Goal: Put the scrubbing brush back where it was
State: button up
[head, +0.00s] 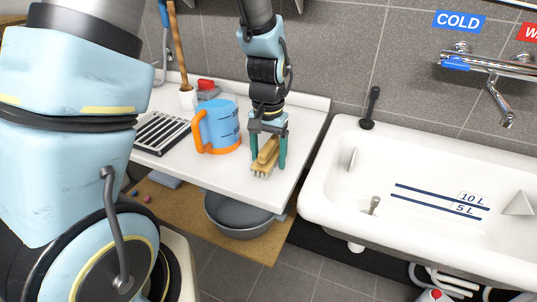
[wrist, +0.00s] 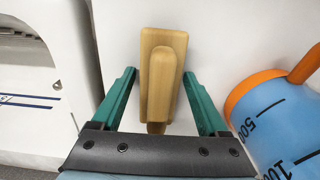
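The scrubbing brush (head: 266,156) is wooden with pale bristles and rests near the front edge of the white counter, left of the sink. My gripper (head: 269,160) is above it, pointing down, with one green finger on each side of the brush. In the wrist view the brush (wrist: 161,75) lies between the two fingers (wrist: 159,76). A gap shows on the left of the brush; the right finger is close to it. The fingers stand apart and do not look closed on it. Its underside is mostly hidden in the wrist view.
A blue measuring jug (head: 222,128) with an orange handle stands just left of my gripper. A drain grille (head: 163,132) and a long-handled brush are further left. The white sink (head: 318,197) is at the right. A grey basin (head: 238,215) sits below the counter.

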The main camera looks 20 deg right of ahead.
aim_at(268, 144)
jog(key=shift+o, duration=0.5)
jog(key=shift+r, duration=0.15)
jog(key=shift+r, duration=0.2)
notch_tip(268, 144, up, 12)
jog(key=shift+f+b, duration=0.15)
jog(key=shift+b, duration=0.7)
